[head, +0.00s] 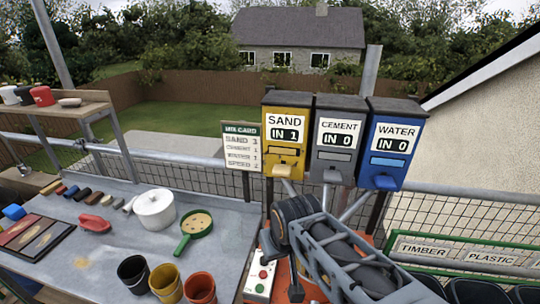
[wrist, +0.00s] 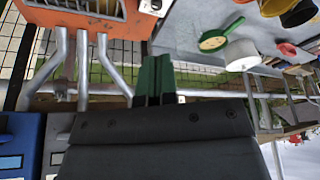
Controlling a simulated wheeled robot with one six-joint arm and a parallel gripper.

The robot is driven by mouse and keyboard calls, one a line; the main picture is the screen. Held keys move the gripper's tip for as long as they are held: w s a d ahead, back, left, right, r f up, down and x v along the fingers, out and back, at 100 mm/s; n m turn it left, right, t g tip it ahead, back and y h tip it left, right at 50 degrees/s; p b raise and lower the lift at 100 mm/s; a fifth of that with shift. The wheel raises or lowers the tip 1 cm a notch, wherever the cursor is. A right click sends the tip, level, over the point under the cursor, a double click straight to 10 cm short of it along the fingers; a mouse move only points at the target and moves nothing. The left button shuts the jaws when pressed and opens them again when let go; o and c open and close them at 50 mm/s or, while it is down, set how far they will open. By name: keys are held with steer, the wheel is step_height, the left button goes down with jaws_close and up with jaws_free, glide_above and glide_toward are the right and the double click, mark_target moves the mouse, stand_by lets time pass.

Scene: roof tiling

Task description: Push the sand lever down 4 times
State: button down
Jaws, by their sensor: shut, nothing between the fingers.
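The yellow sand dispenser (head: 287,135) hangs on the rail in the head view, and its sign reads "IN 1". Its yellow lever (head: 286,171) shows at the front, below the slot. In the head view my arm reaches up from the lower right and its dark wrist end is below the sand dispenser; the fingers are not clear there. In the wrist view my gripper's green fingers (wrist: 153,78) are together and empty. The sand dispenser and its lever are not visible in that view, so I cannot tell whether the fingers touch the lever.
Right of the sand stand the grey cement dispenser (head: 337,140) and the blue water dispenser (head: 391,145), both reading "IN 0". A mix card (head: 241,146) is at left. An orange machine (wrist: 85,15) lies under the chutes. The grey table (head: 110,240) holds a white pot, a green sieve and buckets.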

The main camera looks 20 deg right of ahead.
steer(key=w+d+r+m, duration=0.1)
steer(key=w+d+r, duration=0.1)
steer(key=w+r, duration=0.3)
steer(key=w+d+r+m+h, duration=0.1)
steer(key=w+d+r, duration=0.25)
steer(key=w, duration=0.35)
steer(key=w+d+r+m, duration=0.1)
steer(key=w+r, duration=0.4)
steer(key=w, duration=0.1)
steer(key=r+m, duration=0.1)
steer(key=r, duration=0.2)
steer(key=d+r+m+g, duration=0.1)
steer(key=r, duration=0.1)
steer(key=d+r+m, duration=0.1)
steer(key=r, duration=0.2)
steer(key=shift+w+r+g+h, duration=0.3)
steer(key=shift+r+h, duration=0.05)
steer(key=shift+h, duration=0.05)
glide_above(282, 169)
steer(key=f, duration=1.1)
steer(key=shift+s+a+f, duration=0.15)
steer(key=shift+s+f, duration=0.15)
steer(key=shift+s, duration=0.1)
steer(key=shift+f, duration=1)
